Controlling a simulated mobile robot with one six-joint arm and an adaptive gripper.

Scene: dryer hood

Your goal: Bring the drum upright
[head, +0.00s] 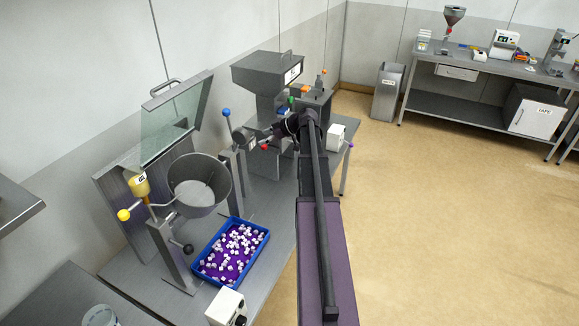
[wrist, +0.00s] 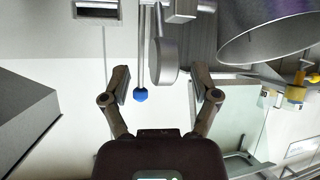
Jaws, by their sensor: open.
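The drum (head: 200,185) is a grey metal bowl on a stand under the raised glass hood (head: 172,130). Its mouth is tilted toward the camera, and it looks empty. In the wrist view the drum (wrist: 265,38) shows at upper right. A lever with a blue knob (head: 227,112) stands right of the drum. In the wrist view the blue knob (wrist: 140,95) appears between the fingers, nearer the left one; contact is not visible. My gripper (wrist: 163,85) is open and empty. In the head view my gripper (head: 276,130) is right of the blue knob, partly hidden by my arm.
A blue tray (head: 262,238) of white cubes on purple lies below the drum. Levers with a yellow knob (head: 123,214) and a black knob (head: 188,248) stick out nearby. A grey hopper machine (head: 268,75) stands behind. The floor at right is clear.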

